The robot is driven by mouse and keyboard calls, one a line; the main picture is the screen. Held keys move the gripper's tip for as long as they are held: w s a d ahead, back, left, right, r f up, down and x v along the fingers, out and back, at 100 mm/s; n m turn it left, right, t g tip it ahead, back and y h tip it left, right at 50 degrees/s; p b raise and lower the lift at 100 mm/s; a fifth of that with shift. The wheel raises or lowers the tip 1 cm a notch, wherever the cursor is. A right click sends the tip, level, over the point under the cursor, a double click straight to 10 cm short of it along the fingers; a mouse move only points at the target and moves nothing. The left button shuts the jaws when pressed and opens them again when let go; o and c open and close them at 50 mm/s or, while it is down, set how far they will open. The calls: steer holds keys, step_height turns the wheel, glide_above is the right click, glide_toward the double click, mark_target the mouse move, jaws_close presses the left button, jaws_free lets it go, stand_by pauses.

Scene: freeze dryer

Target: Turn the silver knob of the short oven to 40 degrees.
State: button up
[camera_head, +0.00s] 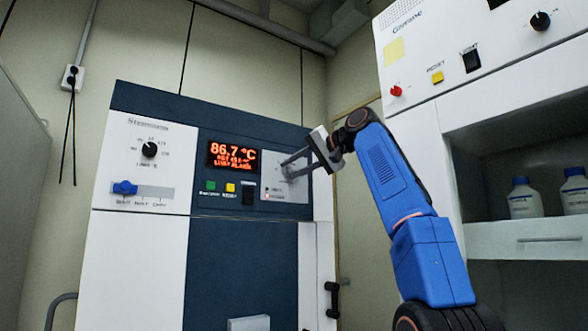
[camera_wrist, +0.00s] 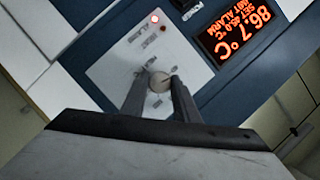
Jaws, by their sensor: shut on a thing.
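The short oven (camera_head: 150,240) is a white and dark blue cabinet. The silver knob (camera_wrist: 160,81) is round with a dark pointer line and sits on a pale panel (camera_wrist: 125,52) beside the display. My gripper (camera_head: 288,170) reaches the panel from the right. In the wrist view its two fingers (camera_wrist: 158,86) stand on either side of the knob, shut on it. In the head view the fingers mostly hide the knob.
A black knob (camera_head: 149,149) and a blue slider (camera_head: 125,187) are on the oven's left side. Green and yellow buttons sit below the display. A taller white unit (camera_head: 480,60) with an open shelf holding white bottles (camera_head: 524,200) stands at the right.

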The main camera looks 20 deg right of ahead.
steer(key=shift+f, duration=0.1)
stand_by(0.3)
steer(key=o, duration=1.1)
steer(key=shift+w, duration=0.1)
steer(key=shift+c, duration=0.2)
steer(key=v, duration=1.7)
steer(key=shift+s, duration=0.2)
steer(key=shift+d, duration=0.1)
